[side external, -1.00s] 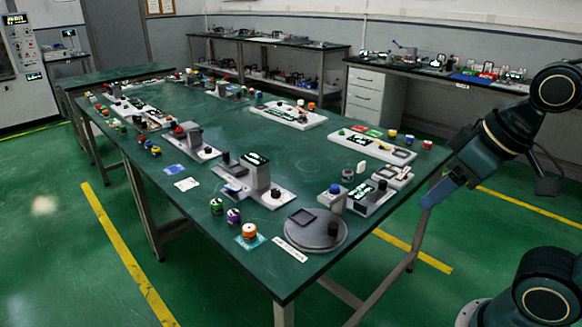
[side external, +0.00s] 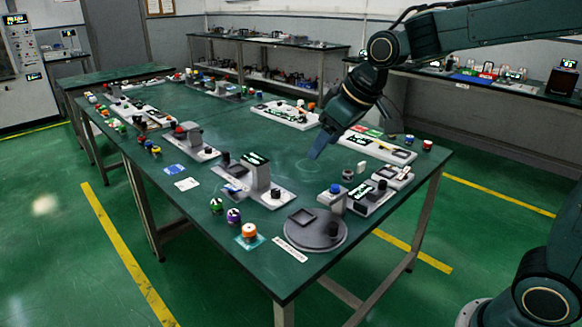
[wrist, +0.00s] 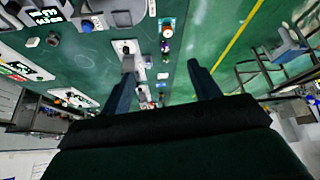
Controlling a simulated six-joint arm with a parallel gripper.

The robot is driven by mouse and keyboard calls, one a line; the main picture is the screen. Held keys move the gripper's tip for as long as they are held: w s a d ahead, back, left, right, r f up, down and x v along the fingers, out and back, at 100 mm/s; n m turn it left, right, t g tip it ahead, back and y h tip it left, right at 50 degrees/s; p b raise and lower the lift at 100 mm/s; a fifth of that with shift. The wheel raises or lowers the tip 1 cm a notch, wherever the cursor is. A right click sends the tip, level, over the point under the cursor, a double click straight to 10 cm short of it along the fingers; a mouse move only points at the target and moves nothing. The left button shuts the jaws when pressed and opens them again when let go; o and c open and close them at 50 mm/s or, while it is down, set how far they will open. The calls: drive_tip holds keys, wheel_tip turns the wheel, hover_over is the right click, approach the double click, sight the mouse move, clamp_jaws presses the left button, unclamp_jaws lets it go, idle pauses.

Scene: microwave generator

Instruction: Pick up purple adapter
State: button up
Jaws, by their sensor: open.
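The purple adapter (side external: 233,216) stands upright near the table's front-left edge, between a green adapter (side external: 216,206) and an orange-and-white adapter (side external: 249,232). In the wrist view the purple adapter (wrist: 165,46) is small, above and between my fingertips, and well away from them. My gripper (side external: 318,152) hangs above the middle of the table, behind and to the right of the purple adapter. It also shows in the wrist view (wrist: 160,70), where its two fingers are apart with nothing between them.
A grey device with a tall block (side external: 256,179) stands between my gripper and the adapters. A round grey plate (side external: 300,238) lies right of the adapters, and a blue-topped block (side external: 333,197) stands behind it. Open green tabletop (side external: 240,140) lies left of my gripper.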

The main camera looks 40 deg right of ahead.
drive_tip(key=w+a+f+n, duration=0.1)
drive_tip(key=w+f, duration=0.6)
drive_tip(key=w, duration=0.6)
drive_tip(key=n+y, duration=0.1)
approach(234, 213)
drive_tip(key=v, duration=0.3)
drive_tip(key=shift+w+d+r, duration=0.1)
drive_tip(key=shift+w+d, duration=0.05)
drive_tip(key=shift+d, duration=0.15)
drive_tip(key=shift+y, duration=0.3)
drive_tip(key=shift+x, duration=4.3)
drive_tip(key=shift+x, duration=2.55)
drive_tip(key=shift+s, duration=0.2)
drive_tip(key=shift+c, duration=0.2)
drive_tip(key=c, duration=1.1)
